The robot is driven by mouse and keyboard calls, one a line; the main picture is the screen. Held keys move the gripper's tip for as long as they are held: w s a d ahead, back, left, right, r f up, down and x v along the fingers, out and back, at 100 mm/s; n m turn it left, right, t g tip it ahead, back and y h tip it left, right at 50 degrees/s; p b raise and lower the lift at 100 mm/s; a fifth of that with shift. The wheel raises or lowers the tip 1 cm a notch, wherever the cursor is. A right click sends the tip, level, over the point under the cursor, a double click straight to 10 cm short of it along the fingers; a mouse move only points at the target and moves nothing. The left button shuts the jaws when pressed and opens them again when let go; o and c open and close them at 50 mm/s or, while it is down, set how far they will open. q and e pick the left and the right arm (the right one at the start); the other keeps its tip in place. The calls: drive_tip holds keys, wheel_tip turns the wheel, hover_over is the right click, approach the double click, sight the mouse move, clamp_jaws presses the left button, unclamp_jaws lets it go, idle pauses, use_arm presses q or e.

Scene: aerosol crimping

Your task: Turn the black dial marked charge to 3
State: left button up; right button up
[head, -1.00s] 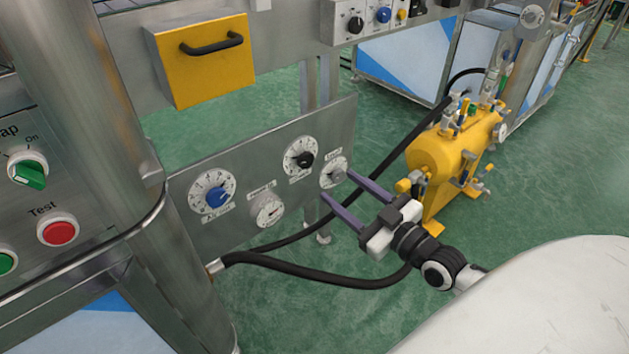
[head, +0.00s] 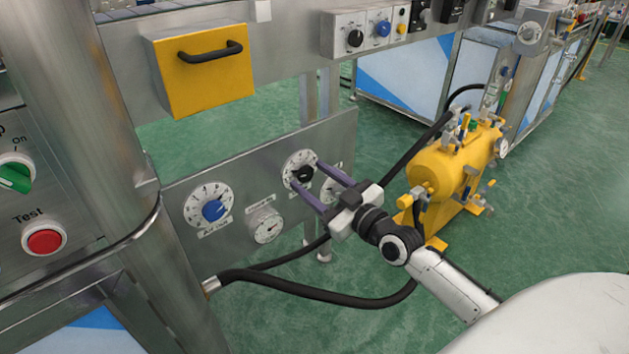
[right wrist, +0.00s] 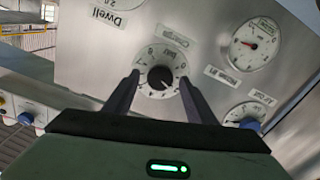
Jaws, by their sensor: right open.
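The black dial marked Charge (head: 305,172) sits on a round white numbered scale on the upright steel panel (head: 240,170). It also shows upside down in the right wrist view (right wrist: 160,77), with its label above it there. My right gripper (head: 305,174) is open, its two fingertips on either side of the dial. In the right wrist view the fingertips (right wrist: 159,76) flank the scale, with the knob between them and no clear contact visible. The number the dial points to is too small to read surely. My left gripper is not in view.
A blue dial (head: 212,210) and a round gauge (head: 265,226) are left of the black dial. Another dial (head: 329,191), right of it, is partly hidden by my gripper. A black hose (head: 320,295) runs below the panel. A yellow tank (head: 440,170) stands to the right.

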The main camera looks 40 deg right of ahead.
drive_tip(key=c, duration=1.1)
drive_tip(key=shift+o, duration=0.3)
use_arm(q)
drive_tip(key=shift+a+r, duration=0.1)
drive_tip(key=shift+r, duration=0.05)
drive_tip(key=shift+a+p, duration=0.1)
drive_tip(key=shift+p, duration=0.35)
use_arm(e)
drive_tip(key=shift+r+m, duration=0.1)
drive_tip(key=shift+m, duration=0.6)
drive_tip(key=shift+m+p, duration=0.7)
drive_tip(key=shift+p, duration=0.05)
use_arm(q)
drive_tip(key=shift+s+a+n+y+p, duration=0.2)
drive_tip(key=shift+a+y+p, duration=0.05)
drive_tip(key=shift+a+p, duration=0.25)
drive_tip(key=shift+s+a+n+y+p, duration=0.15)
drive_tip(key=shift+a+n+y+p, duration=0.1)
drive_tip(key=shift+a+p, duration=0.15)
use_arm(e)
drive_tip(key=shift+m, duration=1.8)
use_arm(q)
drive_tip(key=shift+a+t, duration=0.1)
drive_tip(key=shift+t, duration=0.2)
